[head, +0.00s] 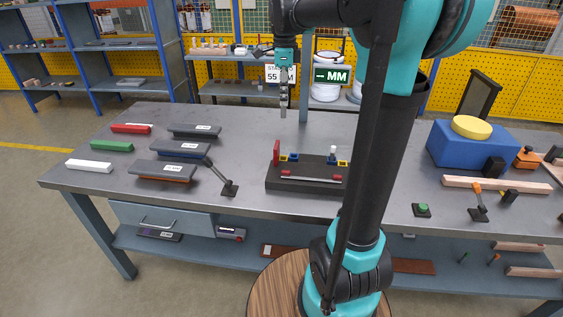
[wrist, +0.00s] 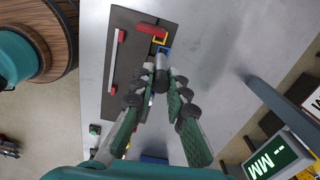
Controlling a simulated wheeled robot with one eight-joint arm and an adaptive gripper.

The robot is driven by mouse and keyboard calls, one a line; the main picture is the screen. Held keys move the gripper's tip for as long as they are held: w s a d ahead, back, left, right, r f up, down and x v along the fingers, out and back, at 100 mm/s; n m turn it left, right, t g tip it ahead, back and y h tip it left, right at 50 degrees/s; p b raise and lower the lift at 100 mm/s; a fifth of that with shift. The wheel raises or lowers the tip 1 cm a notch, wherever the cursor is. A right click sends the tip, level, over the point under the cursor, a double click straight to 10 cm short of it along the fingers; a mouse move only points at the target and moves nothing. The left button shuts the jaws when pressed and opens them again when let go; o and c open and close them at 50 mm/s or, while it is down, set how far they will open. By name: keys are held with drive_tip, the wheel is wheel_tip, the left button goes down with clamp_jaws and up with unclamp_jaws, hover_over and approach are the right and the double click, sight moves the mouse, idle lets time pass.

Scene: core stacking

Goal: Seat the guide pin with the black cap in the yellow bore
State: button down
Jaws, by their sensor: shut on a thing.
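My gripper (wrist: 160,78) is shut on the guide pin (wrist: 161,64), a grey cylinder with a dark end that appears to be the black cap. In the head view my gripper (head: 284,88) points down and holds the pin (head: 283,108) above the bench, apart from it. The dark fixture base (head: 310,187) lies below and slightly to the right in that view. In the wrist view a yellow square bore (wrist: 159,40) is beside a red block (wrist: 151,29), with a blue piece (wrist: 164,50) next to it. The inside of the bore is too small to make out.
A rod with red ends (wrist: 116,64) lies along the base. Dark labelled blocks (head: 165,170) and a small black stand (head: 229,188) are to the left on the bench. A blue block with a yellow disc (head: 472,145) is at right. Bench behind the fixture is clear.

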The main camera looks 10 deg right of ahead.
sight(284, 117)
wheel_tip(284, 117, down, 19)
drive_tip(key=shift+f, duration=0.2)
idle(0.3)
drive_tip(key=shift+f, duration=0.15)
drive_tip(key=c, duration=1.5)
unclamp_jaws()
wheel_tip(284, 117, up, 12)
drive_tip(key=shift+r, duration=0.15)
drive_tip(key=shift+s, duration=0.1)
